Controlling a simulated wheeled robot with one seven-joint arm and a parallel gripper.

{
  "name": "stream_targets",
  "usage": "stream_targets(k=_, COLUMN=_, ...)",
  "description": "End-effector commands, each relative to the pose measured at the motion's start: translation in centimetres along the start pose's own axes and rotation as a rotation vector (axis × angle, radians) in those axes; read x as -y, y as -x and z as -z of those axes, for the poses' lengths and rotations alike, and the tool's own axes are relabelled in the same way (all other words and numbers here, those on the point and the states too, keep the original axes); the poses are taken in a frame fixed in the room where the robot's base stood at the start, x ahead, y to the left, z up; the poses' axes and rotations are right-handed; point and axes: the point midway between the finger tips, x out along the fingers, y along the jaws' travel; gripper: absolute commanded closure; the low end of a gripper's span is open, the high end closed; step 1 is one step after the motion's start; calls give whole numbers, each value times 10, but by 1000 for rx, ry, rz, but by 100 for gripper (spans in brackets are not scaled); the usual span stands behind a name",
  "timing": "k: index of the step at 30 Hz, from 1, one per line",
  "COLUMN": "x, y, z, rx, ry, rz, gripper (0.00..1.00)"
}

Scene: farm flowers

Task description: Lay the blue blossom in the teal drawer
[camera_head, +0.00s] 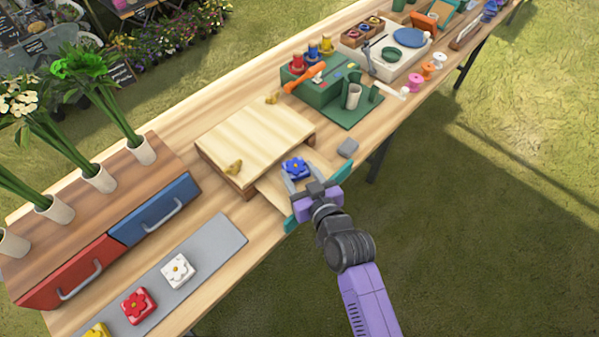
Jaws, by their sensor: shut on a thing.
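The blue blossom (296,167) is a blue flower on a block with a yellow centre. My gripper (297,174) is shut on it, with a finger on either side. The teal drawer (268,187) is pulled out of a low, light wooden cabinet (250,136). Its pale inside shows at the left, and its teal front shows on both sides of my wrist. The blossom is over the open drawer. I cannot tell whether it touches the drawer floor. My gripper and wrist hide the middle of the drawer front.
A grey mat (215,249) at the front left bears white (178,270), red (138,305) and yellow (97,331) blossoms. A cabinet with shut blue (155,209) and red (70,273) drawers stands left. A green workstation (325,90) stands beyond.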

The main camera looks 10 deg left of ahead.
Motion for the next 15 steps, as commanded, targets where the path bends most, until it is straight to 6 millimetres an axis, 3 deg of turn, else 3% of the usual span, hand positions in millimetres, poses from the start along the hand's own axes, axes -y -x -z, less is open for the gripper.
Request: stream_targets(k=15, x=0, y=-3, z=-11, rx=1, ry=0, rz=0, gripper=87)
